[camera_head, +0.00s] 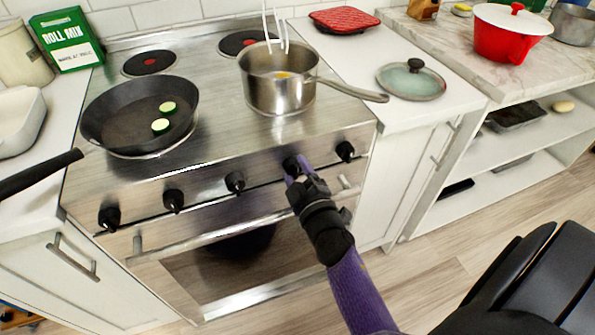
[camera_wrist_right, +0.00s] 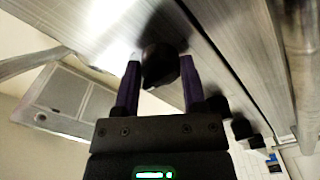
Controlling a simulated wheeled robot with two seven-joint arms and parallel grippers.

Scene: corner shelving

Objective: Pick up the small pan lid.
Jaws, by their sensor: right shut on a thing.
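The small pan lid (camera_head: 411,83), round glass with a metal rim and a black knob on top, lies on the white counter right of the stove. My right gripper (camera_head: 296,172), with purple fingers, is well to the left of and below the lid, at the stove's front panel. It is shut on a black stove knob (camera_head: 291,164), the second from the right. In the right wrist view the knob (camera_wrist_right: 160,66) sits between the two fingers. My left gripper is not in view.
A steel saucepan (camera_head: 278,87) stands on the stove, its handle (camera_head: 350,91) reaching toward the lid. A black frying pan (camera_head: 125,124) holds two green slices. A red trivet (camera_head: 344,19) lies behind the lid. A red pot (camera_head: 508,38) stands at the right. The oven handle (camera_head: 230,232) sticks out.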

